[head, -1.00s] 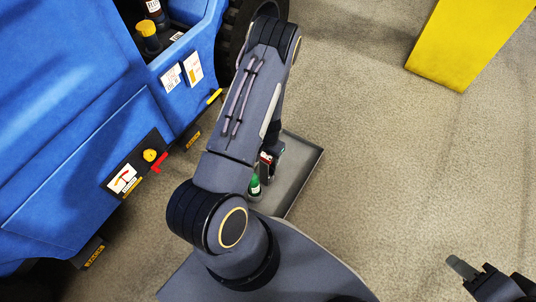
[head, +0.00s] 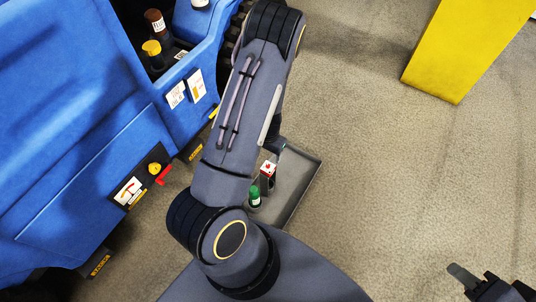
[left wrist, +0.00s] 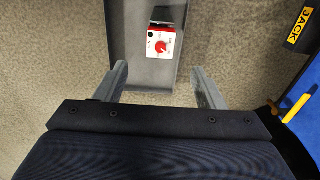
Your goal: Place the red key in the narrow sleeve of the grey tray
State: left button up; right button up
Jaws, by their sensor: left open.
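The grey tray (head: 300,180) lies on the floor, partly under my left arm. A block with a red and white top (head: 268,169) stands in it beside a green-capped bottle (head: 254,195). In the left wrist view this block (left wrist: 161,43) shows a red mark on white and a dark part at its far side; I cannot tell whether it is the sleeve or holds a key. A red key-like bar (head: 164,175) sits on the blue machine's panel. My left gripper (left wrist: 160,70) is open, its fingers apart on the near side of the block. My right gripper (head: 488,284) is at the lower right, cut off.
The blue machine (head: 60,130) stands on the left, with bottles (head: 153,48) in its upper recess and a yellow knob (head: 155,168) on its panel. A yellow post (head: 450,50) stands at the upper right. The carpet between the tray and the right gripper is clear.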

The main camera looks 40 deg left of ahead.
pick_arm(q)
jog(key=s+d+r+n+t+h, duration=0.15)
jog(key=d+r, duration=0.25)
jog(key=r, duration=0.7)
jog(key=w+d+r+t+h, duration=0.1)
jog(key=d+r+t+h, duration=0.2)
jog(key=r, duration=0.9)
jog(key=s+d+r, duration=0.2)
jog(key=s+r, duration=0.3)
jog(key=s, duration=0.2)
jog(key=s+d+r+t, duration=0.1)
jog(key=s+d+r, duration=0.2)
jog(key=s+r, duration=0.3)
jog(key=shift+s+m+y, duration=0.35)
jog(key=shift+s+m, duration=0.1)
jog(key=shift+s, duration=0.6)
jog(key=shift+d, duration=0.1)
notch_tip(320, 180, up, 29)
jog(key=p, duration=2.9)
jog(key=shift+r, duration=0.15)
